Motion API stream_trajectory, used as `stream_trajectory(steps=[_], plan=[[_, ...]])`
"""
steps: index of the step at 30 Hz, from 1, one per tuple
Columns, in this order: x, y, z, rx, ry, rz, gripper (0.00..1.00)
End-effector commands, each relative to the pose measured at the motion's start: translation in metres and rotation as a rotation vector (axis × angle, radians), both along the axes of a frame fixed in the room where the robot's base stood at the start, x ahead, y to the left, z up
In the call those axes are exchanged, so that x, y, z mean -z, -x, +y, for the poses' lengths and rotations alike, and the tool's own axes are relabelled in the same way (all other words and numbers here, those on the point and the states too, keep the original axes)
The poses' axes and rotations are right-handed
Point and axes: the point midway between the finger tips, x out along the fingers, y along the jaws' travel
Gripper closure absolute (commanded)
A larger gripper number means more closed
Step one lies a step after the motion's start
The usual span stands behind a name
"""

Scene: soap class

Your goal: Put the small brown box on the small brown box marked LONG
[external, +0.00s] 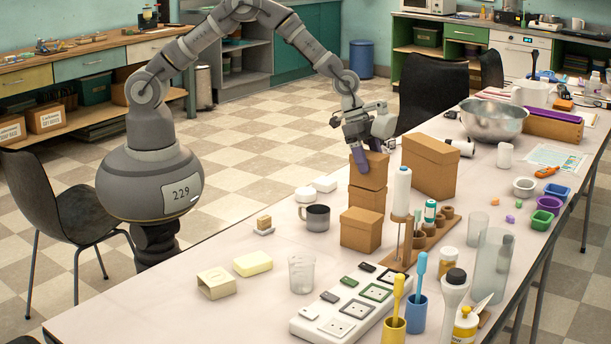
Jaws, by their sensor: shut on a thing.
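My gripper (367,153) points down over the table, with its purple-grey fingers shut on a small brown box (376,173). That box is directly above another small brown box (368,199), slightly turned against it. The two look in contact, but I cannot tell whether the upper one bears on the lower. A third small brown box (361,230) stands in front of the stack, and a taller brown box (430,168) stands to its right. No LONG marking can be read on any box from this side.
A white bottle (401,192) and a wooden rack (437,232) stand close on the right. A dark metal mug (315,218) and white soap pieces (305,194) are to the left. A steel bowl (493,119) is behind.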

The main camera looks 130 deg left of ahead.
Motion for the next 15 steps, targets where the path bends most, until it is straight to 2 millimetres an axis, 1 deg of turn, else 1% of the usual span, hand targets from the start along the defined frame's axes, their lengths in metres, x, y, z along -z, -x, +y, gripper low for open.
stream_trajectory(steps=[1,6,10,11,12,14,15], plan=[[0.0036,-0.0002,0.0001,0.000,0.000,-0.001,0.64],[0.0011,-0.0001,0.0001,0.000,-0.001,-0.001,0.64],[0.0048,0.0001,0.0000,0.000,0.000,-0.001,0.64],[0.0052,0.0001,-0.0001,0.000,0.000,-0.001,0.28],[0.0045,0.0002,-0.0001,0.000,0.000,-0.001,0.18],[0.0043,0.0002,-0.0001,0.000,0.000,-0.001,0.05],[0.0043,0.0002,-0.0001,0.000,0.000,-0.001,0.04]])
